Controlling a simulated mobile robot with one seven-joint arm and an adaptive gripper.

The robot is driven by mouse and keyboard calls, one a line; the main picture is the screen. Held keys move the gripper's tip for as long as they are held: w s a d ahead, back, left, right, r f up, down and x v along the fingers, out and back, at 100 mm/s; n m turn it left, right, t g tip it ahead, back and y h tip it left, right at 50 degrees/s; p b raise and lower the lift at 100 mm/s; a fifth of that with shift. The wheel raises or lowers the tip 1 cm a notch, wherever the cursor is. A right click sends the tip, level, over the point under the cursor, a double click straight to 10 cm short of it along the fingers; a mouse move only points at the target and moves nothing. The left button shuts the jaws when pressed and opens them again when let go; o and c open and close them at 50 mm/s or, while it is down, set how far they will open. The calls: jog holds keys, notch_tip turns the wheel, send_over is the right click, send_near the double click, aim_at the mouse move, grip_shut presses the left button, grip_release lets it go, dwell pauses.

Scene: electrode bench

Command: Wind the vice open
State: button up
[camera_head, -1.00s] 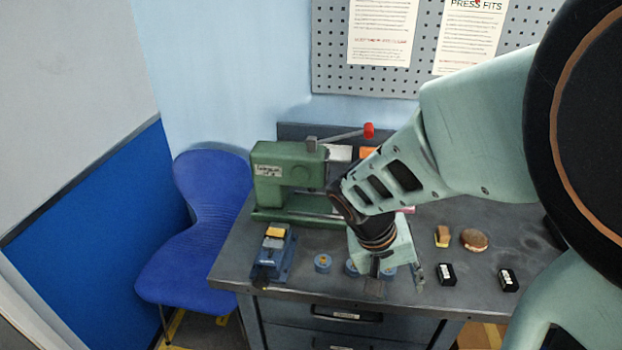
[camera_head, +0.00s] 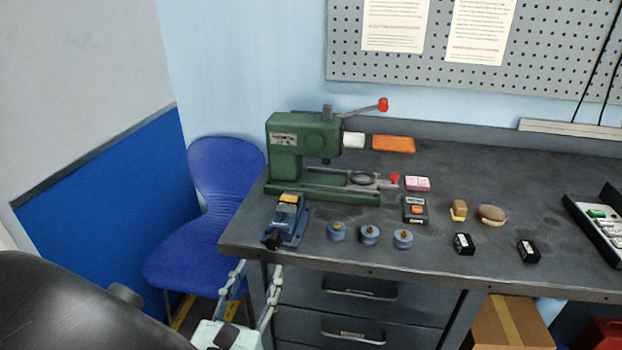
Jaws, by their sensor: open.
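The small blue vice (camera_head: 291,225) stands at the front left corner of the bench, with a dark knob (camera_head: 271,240) at its front end. A yellow-orange piece (camera_head: 288,198) shows at its top, by the jaws. I cannot tell how wide the jaws stand. My gripper (camera_head: 257,268) is low in front of the bench's left edge. Its two fingers are spread apart and empty, pointing towards the vice. They are short of the knob in the picture and do not appear to touch it.
A green press (camera_head: 288,148) with a red-tipped lever stands behind the vice on the bench (camera_head: 450,205). Several blue round pieces (camera_head: 369,235) sit to its right. A dark meter-like box (camera_head: 415,210) lies beyond them. A blue chair (camera_head: 225,170) stands left of the bench.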

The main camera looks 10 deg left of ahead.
aim_at(272, 246)
jog(key=w, duration=0.6)
jog(key=w+d, duration=0.1)
jog(key=w, duration=0.2)
jog(key=shift+w+b, duration=0.25)
jog(key=shift+b, duration=0.15)
jog(key=shift+c, duration=0.2)
grip_shut()
jog(key=shift+r+p, duration=0.15)
jog(key=shift+p, duration=0.3)
